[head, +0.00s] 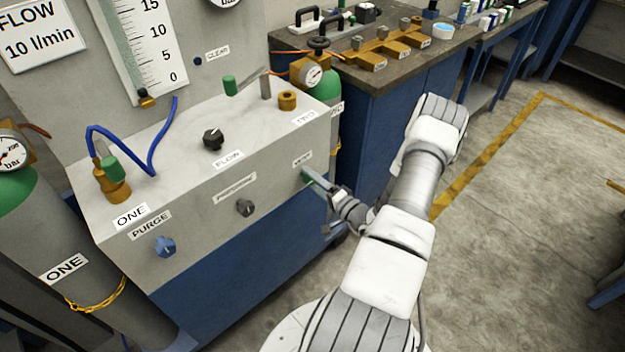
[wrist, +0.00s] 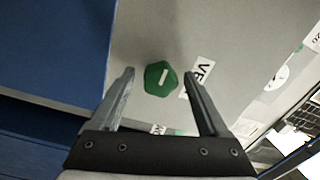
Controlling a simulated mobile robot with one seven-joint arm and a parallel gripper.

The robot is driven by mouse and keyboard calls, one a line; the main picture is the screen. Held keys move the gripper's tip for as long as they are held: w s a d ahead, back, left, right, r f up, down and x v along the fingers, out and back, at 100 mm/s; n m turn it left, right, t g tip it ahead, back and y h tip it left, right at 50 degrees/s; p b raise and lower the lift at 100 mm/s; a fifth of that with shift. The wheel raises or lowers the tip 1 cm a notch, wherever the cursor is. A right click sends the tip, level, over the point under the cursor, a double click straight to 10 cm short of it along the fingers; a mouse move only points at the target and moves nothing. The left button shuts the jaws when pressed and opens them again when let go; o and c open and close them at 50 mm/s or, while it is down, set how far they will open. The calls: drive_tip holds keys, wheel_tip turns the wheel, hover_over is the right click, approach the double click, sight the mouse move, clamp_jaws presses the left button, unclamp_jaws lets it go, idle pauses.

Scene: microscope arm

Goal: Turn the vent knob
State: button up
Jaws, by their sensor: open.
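The vent knob (wrist: 161,78) is green and faceted with a white line across its face. In the wrist view it sits on the grey panel beside a partly hidden label (wrist: 201,75) that starts "VE". My gripper (wrist: 158,82) is open, with one finger on either side of the knob and gaps showing between; I cannot tell whether it touches. In the head view my gripper (head: 308,178) is at the right end of the panel's front face, and only a bit of green shows by the fingertips.
The front panel also has a blue purge knob (head: 165,247) and a dark knob (head: 244,208). A black flow knob (head: 213,138) is on the sloped top. A green cylinder (head: 322,88) stands behind the panel's right end. Open floor (head: 520,220) lies to the right.

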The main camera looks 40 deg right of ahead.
drive_tip(key=s+d, duration=0.1)
drive_tip(key=s, duration=1.6)
drive_tip(key=shift+d+p, duration=0.15)
drive_tip(key=shift+p, duration=0.25)
